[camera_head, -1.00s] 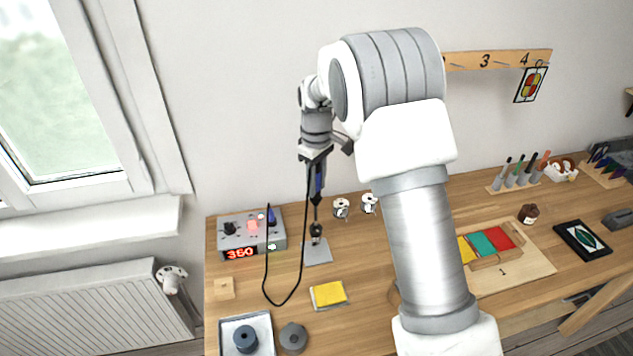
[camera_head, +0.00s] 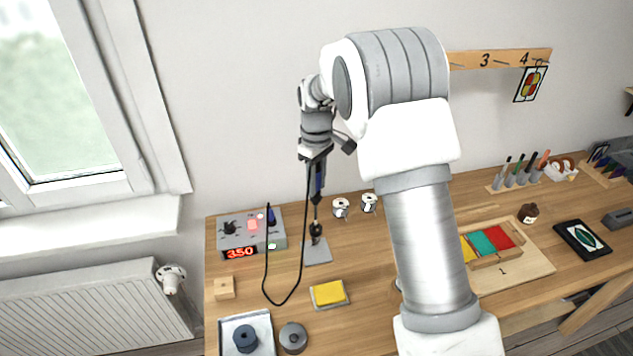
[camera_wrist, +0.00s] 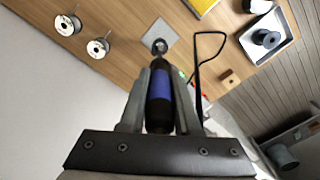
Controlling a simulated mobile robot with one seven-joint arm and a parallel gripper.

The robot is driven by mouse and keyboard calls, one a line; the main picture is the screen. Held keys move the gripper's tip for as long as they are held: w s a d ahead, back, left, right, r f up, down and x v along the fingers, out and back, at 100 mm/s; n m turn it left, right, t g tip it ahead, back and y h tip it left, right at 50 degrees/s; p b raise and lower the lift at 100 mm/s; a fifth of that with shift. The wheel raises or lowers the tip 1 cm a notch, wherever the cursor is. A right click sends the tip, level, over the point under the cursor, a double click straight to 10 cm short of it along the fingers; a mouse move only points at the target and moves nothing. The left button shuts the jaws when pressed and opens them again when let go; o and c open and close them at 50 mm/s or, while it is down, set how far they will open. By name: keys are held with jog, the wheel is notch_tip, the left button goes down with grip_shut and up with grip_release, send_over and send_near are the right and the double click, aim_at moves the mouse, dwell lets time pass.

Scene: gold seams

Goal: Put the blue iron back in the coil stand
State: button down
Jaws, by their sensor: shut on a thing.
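The blue iron (camera_head: 319,183) hangs upright, tip down, in my gripper (camera_head: 316,172). In the wrist view my gripper (camera_wrist: 162,92) is shut on the handle of the iron (camera_wrist: 160,90), black with a blue band. The coil stand is a grey square plate (camera_head: 318,253) with a dark coil (camera_head: 316,231) on it; it also shows in the wrist view (camera_wrist: 160,31). The iron is over the coil, in line with it. I cannot tell whether its tip is inside the coil. A black cord (camera_head: 267,270) loops from the iron toward the station.
The control station (camera_head: 236,237) with a red display stands left of the stand. Two wire spools (camera_head: 341,208) stand behind right. A yellow sponge (camera_head: 328,293) lies in front. A tray (camera_head: 228,330) and a wooden block (camera_head: 224,289) are at front left.

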aim_at(316, 214)
jog(key=shift+f+b, duration=3.65)
jog(key=shift+f, duration=2)
dwell(1.3)
jog(key=shift+c, duration=0.3)
grip_release()
dwell(0.3)
